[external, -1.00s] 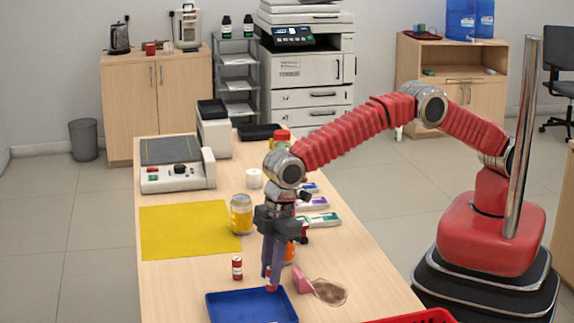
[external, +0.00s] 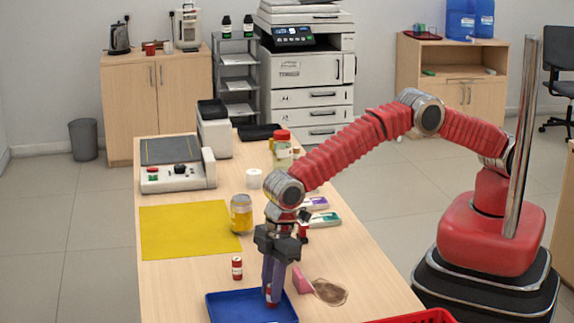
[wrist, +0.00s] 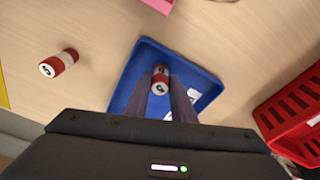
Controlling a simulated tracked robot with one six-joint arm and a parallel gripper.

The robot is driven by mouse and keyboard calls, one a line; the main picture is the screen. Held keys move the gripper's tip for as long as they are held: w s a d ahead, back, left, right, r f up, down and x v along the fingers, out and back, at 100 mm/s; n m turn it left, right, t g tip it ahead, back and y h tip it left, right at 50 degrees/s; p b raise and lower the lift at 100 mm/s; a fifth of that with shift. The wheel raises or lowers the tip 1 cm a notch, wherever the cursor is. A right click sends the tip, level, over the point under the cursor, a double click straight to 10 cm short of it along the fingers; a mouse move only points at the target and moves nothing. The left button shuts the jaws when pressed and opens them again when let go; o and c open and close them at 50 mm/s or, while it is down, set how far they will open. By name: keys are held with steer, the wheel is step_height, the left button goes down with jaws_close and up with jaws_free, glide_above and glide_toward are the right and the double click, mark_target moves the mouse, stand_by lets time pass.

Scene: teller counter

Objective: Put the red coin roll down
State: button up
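A red coin roll (wrist: 160,72) with white bands is between the fingertips of my gripper (wrist: 161,88). The external view shows my gripper (external: 271,300) pointing down, low over the blue tray (external: 226,310), with only a sliver of the roll visible between the fingers. The fingers appear shut on the roll, inside the outline of the tray (wrist: 129,73). Whether the roll's lower end touches the tray floor is hidden.
A red basket (wrist: 294,118) stands right of the tray. A yellow mat (external: 185,230) and a jar (external: 241,214) are further back. Bare table lies left of the tray.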

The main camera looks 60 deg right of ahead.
steer(key=o, duration=0.4)
steer(key=shift+r, duration=0.1)
steer(key=r, duration=0.4)
steer(key=d+r, duration=0.1)
steer(key=r, duration=0.7)
steer(key=shift+s+d, duration=0.3)
steer(key=shift+s, duration=0.05)
stand_by(0.4)
